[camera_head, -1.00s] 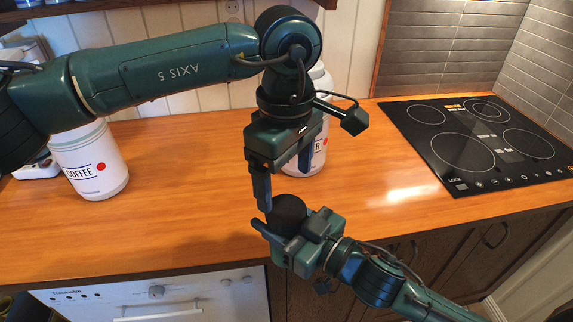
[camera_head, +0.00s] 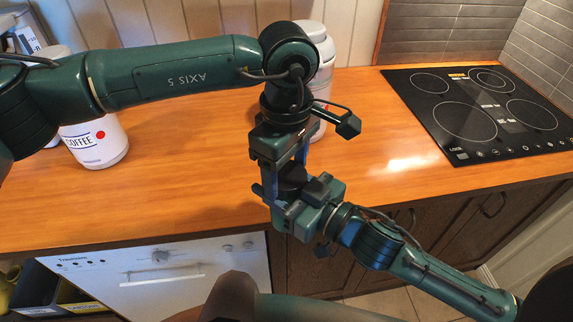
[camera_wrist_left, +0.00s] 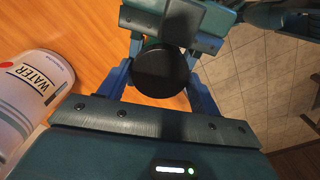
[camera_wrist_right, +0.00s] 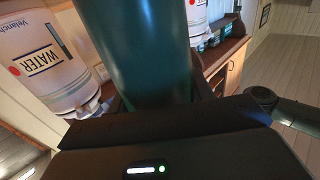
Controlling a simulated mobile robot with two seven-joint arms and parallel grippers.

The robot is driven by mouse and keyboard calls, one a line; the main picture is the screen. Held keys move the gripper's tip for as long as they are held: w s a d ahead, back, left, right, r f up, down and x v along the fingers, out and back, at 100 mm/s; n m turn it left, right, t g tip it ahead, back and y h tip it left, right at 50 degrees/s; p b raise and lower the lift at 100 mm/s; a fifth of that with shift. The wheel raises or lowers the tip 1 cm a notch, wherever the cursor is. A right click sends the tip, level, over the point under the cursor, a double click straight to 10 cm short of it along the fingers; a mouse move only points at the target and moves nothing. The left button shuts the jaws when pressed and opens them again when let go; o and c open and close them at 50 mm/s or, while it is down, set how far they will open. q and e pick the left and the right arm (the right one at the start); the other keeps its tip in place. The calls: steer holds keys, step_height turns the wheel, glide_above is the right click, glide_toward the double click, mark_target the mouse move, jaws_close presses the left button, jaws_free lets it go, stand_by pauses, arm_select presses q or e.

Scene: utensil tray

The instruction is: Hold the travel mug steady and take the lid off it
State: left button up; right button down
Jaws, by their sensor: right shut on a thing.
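The travel mug has a black round lid (camera_head: 292,176), which also shows in the left wrist view (camera_wrist_left: 161,70). Its dark green body (camera_wrist_right: 140,50) fills the middle of the right wrist view. My right gripper (camera_head: 288,196) is shut on the mug's body and holds it near the counter's front edge. My left gripper (camera_head: 286,180) points down from above, with its fingers on either side of the lid. It looks open, with small gaps beside the lid in the left wrist view. The mug's lower part is hidden in the head view.
A white water canister (camera_head: 318,58) stands behind my left wrist, and a coffee canister (camera_head: 95,142) stands at the left. A black cooktop (camera_head: 480,115) is at the right. The wooden counter (camera_head: 190,190) is clear in the middle. A white dishwasher (camera_head: 165,280) is below it.

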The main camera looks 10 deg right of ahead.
arm_select(q)
steer(key=c, duration=0.6)
steer(key=n, duration=0.6)
steer(key=shift+c, duration=0.2)
steer(key=o, duration=1.1)
steer(key=shift+r, duration=0.2)
